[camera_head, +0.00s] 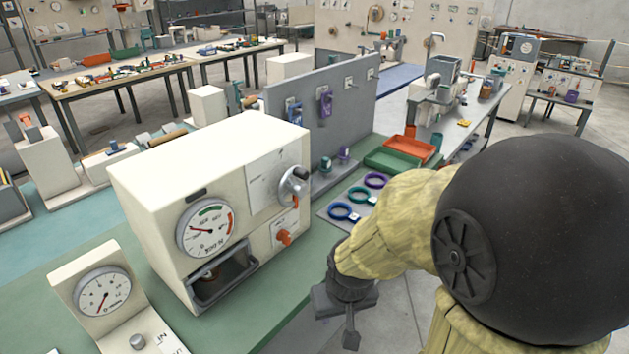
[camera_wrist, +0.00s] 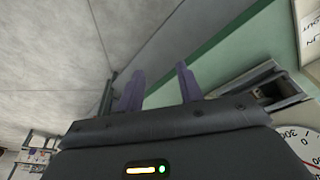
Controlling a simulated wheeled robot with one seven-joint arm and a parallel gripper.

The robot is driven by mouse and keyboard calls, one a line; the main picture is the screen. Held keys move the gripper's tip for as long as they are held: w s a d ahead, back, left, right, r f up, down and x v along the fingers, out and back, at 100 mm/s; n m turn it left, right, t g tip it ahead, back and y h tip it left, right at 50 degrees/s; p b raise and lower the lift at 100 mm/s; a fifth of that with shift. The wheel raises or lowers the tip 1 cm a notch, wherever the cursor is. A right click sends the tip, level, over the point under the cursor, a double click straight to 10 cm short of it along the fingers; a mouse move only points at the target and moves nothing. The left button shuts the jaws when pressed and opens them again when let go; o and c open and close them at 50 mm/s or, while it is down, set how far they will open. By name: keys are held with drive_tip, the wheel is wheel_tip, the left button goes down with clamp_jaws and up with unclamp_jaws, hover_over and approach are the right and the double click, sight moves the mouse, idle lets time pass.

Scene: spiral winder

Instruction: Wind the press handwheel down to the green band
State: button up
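The press is a cream box (camera_head: 215,160) on the green bench in the head view. Its round gauge (camera_head: 206,228) has a green band at the top and a red band at the right; the needle points left, outside the green. A silver handwheel (camera_head: 293,187) with a dark knob sits on the press's right-hand face. My gripper (camera_head: 348,330) is in front of the bench edge, low and to the right of the press, apart from the handwheel. In the wrist view its two fingers (camera_wrist: 159,88) stand apart with nothing between them.
An orange knob (camera_head: 284,238) sits below the handwheel, and an open recess (camera_head: 222,276) below the gauge. A smaller gauge stand (camera_head: 98,290) is at front left. Coloured rings (camera_head: 345,212) lie on a grey mat behind my arm. Bare floor shows beside the bench.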

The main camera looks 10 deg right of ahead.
drive_tip(key=shift+w+d, duration=0.2)
drive_tip(key=shift+w, duration=0.1)
drive_tip(key=o, duration=0.4)
drive_tip(key=shift+w+d, duration=0.1)
drive_tip(key=shift+o, duration=0.2)
drive_tip(key=w+d+n+t+y+p, duration=0.1)
drive_tip(key=w+d+n+t+p, duration=0.25)
drive_tip(key=w, duration=0.35)
drive_tip(key=w+d+n+t+y+p, duration=0.1)
drive_tip(key=w+d+n+t+p, duration=0.2)
drive_tip(key=w, duration=0.5)
drive_tip(key=d+r+n+t+y+p, duration=0.2)
drive_tip(key=d+r+n+t+y, duration=0.1)
drive_tip(key=r+y, duration=0.4)
drive_tip(key=shift+w+d+r+n+t+y+p, duration=0.15)
drive_tip(key=shift+d+r+n+t+y+p, duration=0.2)
drive_tip(key=shift+n+t+y, duration=0.65)
